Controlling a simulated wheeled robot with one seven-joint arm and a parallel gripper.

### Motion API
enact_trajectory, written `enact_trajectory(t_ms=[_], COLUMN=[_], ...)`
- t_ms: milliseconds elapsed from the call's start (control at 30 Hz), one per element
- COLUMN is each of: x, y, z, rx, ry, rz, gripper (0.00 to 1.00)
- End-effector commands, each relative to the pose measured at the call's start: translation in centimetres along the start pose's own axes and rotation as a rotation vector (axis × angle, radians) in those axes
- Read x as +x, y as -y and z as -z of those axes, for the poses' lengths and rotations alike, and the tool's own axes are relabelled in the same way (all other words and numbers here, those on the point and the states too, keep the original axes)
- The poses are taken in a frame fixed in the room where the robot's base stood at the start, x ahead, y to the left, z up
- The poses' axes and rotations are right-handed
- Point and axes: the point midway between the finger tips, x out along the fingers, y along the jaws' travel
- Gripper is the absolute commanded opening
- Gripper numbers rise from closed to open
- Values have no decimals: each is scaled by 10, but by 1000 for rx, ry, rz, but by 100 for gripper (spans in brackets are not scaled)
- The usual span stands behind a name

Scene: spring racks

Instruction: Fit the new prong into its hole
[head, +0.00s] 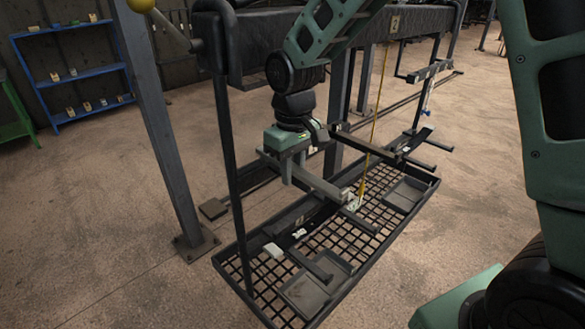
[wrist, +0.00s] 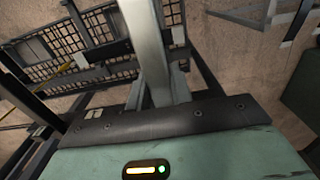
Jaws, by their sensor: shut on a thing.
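A long grey bar, which looks like the new prong (head: 325,188), is held below my gripper (head: 288,172) in the head view. It slopes from upper left to lower right above the rack's mesh base. My gripper's jaws are closed on the bar near its upper-left end. In the wrist view the prong (wrist: 147,45) runs up from between the fingers to the top edge. The dark rack (head: 223,150) has other dark prongs (head: 425,165) on its right side. The hole for this prong is too small or hidden to make out, and I cannot tell whether the prong touches the rack.
The mesh base (head: 240,250) carries a flat dark tray at front (head: 318,285) and another at right (head: 406,195). A yellow cord (head: 377,115) hangs near the bar's far end. A grey post (head: 160,130) stands left. A blue shelf (head: 45,85) is farther back. The floor at left is open.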

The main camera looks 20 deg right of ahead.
Motion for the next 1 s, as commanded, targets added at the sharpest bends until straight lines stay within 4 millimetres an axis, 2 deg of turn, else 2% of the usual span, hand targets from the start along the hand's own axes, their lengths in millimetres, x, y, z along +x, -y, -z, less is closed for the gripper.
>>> enact_trajectory(t_ms=[900,933,1000], x=[16,15,15], y=[0,0,0], z=[1,1,1], rx=[0,0,0], ry=[-2,-3,-2], rz=[0,0,0], gripper=[0,30,47])
